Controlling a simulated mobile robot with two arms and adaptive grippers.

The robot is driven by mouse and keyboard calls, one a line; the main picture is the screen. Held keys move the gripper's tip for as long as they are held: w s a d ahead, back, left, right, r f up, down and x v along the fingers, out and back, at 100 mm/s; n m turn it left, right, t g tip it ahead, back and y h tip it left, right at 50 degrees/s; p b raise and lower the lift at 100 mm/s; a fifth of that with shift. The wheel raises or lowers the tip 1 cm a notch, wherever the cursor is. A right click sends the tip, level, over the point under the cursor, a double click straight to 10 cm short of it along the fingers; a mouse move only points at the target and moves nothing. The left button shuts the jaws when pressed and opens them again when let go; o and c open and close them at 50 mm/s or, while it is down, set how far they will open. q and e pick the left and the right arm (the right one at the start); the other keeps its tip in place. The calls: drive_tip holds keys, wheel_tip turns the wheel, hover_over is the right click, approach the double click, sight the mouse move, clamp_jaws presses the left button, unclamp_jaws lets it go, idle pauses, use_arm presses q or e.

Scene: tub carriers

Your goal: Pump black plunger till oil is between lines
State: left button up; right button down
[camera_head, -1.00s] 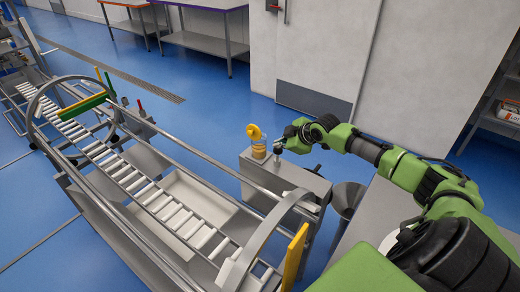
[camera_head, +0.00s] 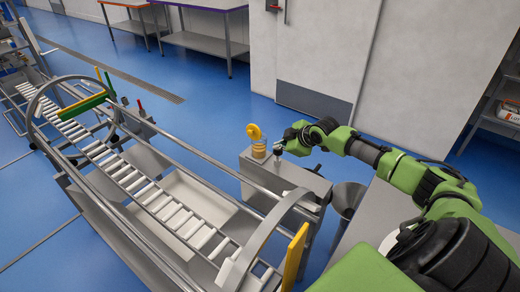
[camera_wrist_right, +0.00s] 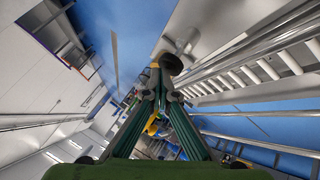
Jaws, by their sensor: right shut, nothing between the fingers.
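A small clear jar (camera_head: 259,150) with amber oil stands on a steel box (camera_head: 262,172). A round yellow cap (camera_head: 254,131) sits tilted up above it. The oil shows as an amber band, but the lines are too small to read. My right gripper (camera_head: 283,147) is shut just right of the jar, at the black plunger (camera_head: 277,150). In the right wrist view the closed fingertips (camera_wrist_right: 155,72) are beside the plunger's black round knob (camera_wrist_right: 171,64); I cannot tell whether they touch. My left gripper is not in view.
A steel roller conveyor (camera_head: 150,192) with rails and a curved hoop (camera_head: 262,235) runs along the left of the box. A yellow upright plate (camera_head: 295,257) stands at its near end. A white wall (camera_head: 330,40) and blue floor lie behind.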

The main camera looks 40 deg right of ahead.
sight(279, 152)
drive_tip(key=shift+s+f+b, duration=0.1)
drive_tip(key=shift+f+b, duration=0.2)
drive_tip(key=shift+f, duration=0.5)
drive_tip(key=shift+r, duration=0.15)
idle(0.4)
drive_tip(key=shift+r+p, duration=1.1)
drive_tip(key=shift+r, duration=0.05)
drive_tip(key=shift+r, duration=0.3)
wheel_tip(279, 152, up, 6)
drive_tip(key=p, duration=0.5)
drive_tip(key=shift+f+p, duration=0.2)
drive_tip(key=shift+p, duration=0.15)
drive_tip(key=shift+f, duration=0.1)
